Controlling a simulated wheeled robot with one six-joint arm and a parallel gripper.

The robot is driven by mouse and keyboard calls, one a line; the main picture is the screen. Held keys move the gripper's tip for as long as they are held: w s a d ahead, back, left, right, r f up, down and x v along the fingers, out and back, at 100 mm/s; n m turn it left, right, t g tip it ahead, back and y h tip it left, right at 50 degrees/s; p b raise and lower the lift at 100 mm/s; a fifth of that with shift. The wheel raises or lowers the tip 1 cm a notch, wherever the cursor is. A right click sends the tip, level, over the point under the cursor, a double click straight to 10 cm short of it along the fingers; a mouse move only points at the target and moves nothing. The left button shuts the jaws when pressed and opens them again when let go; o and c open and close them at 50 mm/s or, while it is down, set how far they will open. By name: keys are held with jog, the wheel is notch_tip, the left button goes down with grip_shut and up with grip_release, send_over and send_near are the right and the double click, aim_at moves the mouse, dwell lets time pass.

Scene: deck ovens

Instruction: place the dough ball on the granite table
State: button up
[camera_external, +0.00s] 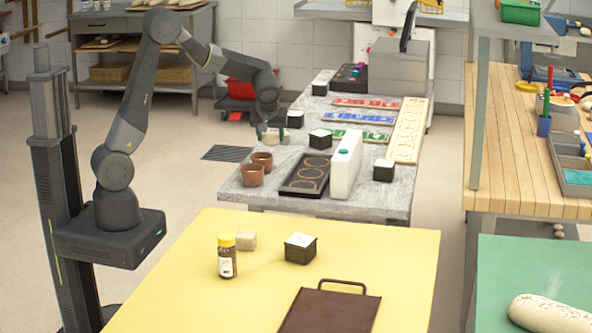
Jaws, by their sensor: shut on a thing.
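My gripper (271,136) hangs at the end of my arm, fingers down, near the left edge of the grey granite table (378,208). It is shut on a small pale thing that looks like the dough ball (270,139); the fingers partly hide it and it is small in this view. It appears held above the table's level, but I cannot tell whether it is over the top or just beyond the edge.
On the granite table stand brown cups (252,175), a dark tray (304,176), a white container (344,166), coloured cards (365,102) and several black boxes with white tops (320,138). A yellow table (390,255) with a jar (227,257) lies in front.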

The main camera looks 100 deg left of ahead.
jog(key=shift+f, duration=2.55)
jog(key=o, duration=1)
jog(key=shift+r, duration=0.25)
jog(key=v, duration=1.2)
